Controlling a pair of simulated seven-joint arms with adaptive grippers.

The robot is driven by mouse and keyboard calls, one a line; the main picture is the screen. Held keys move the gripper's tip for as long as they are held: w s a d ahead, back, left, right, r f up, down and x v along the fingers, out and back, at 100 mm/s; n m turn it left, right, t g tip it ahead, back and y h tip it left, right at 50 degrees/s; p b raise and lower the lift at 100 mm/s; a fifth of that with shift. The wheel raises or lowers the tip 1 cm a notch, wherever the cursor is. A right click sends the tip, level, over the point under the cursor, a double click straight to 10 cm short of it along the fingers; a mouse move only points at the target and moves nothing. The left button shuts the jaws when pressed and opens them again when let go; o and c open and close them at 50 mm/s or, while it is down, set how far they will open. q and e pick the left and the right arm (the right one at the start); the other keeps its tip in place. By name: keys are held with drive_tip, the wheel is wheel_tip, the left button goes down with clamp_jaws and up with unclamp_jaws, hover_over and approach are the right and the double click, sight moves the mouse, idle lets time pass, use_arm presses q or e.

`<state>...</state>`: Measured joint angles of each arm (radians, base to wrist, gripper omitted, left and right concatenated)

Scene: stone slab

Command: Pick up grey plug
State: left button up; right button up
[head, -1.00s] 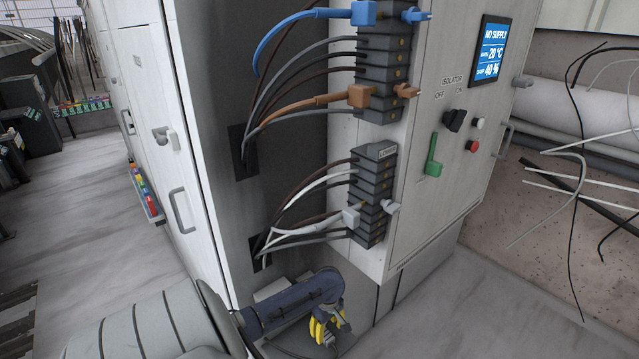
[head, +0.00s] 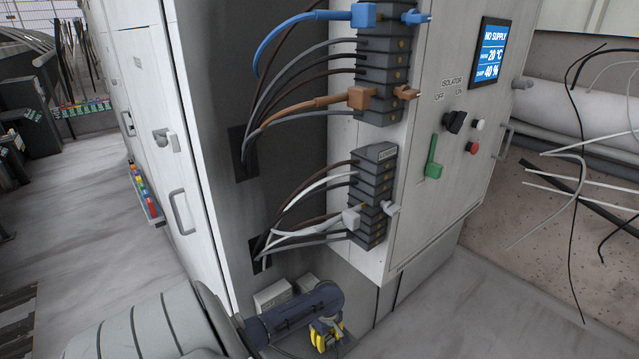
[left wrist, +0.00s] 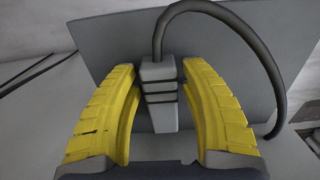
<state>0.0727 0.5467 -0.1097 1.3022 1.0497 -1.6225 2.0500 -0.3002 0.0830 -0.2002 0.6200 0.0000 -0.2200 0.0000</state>
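A grey plug (left wrist: 159,92) with darker bands shows in the left wrist view, with a thick dark grey cable curving from its top to the right. My left gripper (left wrist: 160,75) has its yellow fingers on either side of this plug. Narrow gaps show beside the plug, so the fingers look open around it. In the head view my left gripper (head: 327,336) is low at the cabinet's foot, partly hidden by its own wrist. The plug is hard to make out there. Another light grey plug (head: 351,217) sits at the lower terminal block. My right gripper is out of view.
The cabinet (head: 440,150) stands close behind my left arm. Its terminal blocks carry a blue plug (head: 364,14), a brown plug (head: 359,97) and several cables. Pale boxes (head: 272,296) lie just behind my left wrist. The floor at right (head: 480,310) is clear.

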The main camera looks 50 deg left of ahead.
use_arm(q)
clamp_jaws()
drive_tip(key=shift+r, duration=0.15)
